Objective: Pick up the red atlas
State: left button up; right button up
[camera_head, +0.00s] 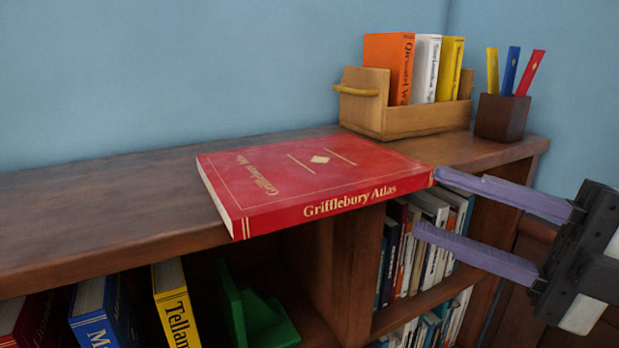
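The red atlas (315,180), with gold lettering "Grifflebury Atlas" on its spine, lies flat on top of the bookcase (100,215), its spine at the front edge. My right gripper (429,204) comes in from the right with its two purple fingers open. The upper fingertip is at the atlas's right front corner, and the lower fingertip is lower, in front of the shelf. I cannot tell whether either finger touches the atlas. Nothing is held between the fingers. My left gripper is not in view.
A wooden book holder (425,118) with orange, white and yellow books stands behind the atlas. A dark pen cup (501,117) stands to its right. The bookcase top left of the atlas is clear. Books (430,230) and a green bookend (250,310) fill shelves below.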

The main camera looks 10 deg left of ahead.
aim_at(363, 194)
jog(key=a, duration=0.1)
jog(key=a+n+h+p, duration=0.1)
jog(key=a, duration=0.1)
jog(key=shift+w+a+r+n+g+h, duration=0.2)
jog(key=shift+w+a+n+g+h, duration=0.1)
jog(key=shift+a+h, duration=0.1)
jog(key=p+x, duration=0.1)
jog(key=x, duration=0.4)
jog(key=shift+a+f, duration=0.15)
jog(key=shift+a, duration=0.2)
jog(key=shift+a+f, duration=0.1)
jog(key=shift+a, duration=0.05)
grip_shut()
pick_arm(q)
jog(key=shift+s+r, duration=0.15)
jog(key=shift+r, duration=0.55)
pick_arm(e)
jog(key=shift+r, duration=0.2)
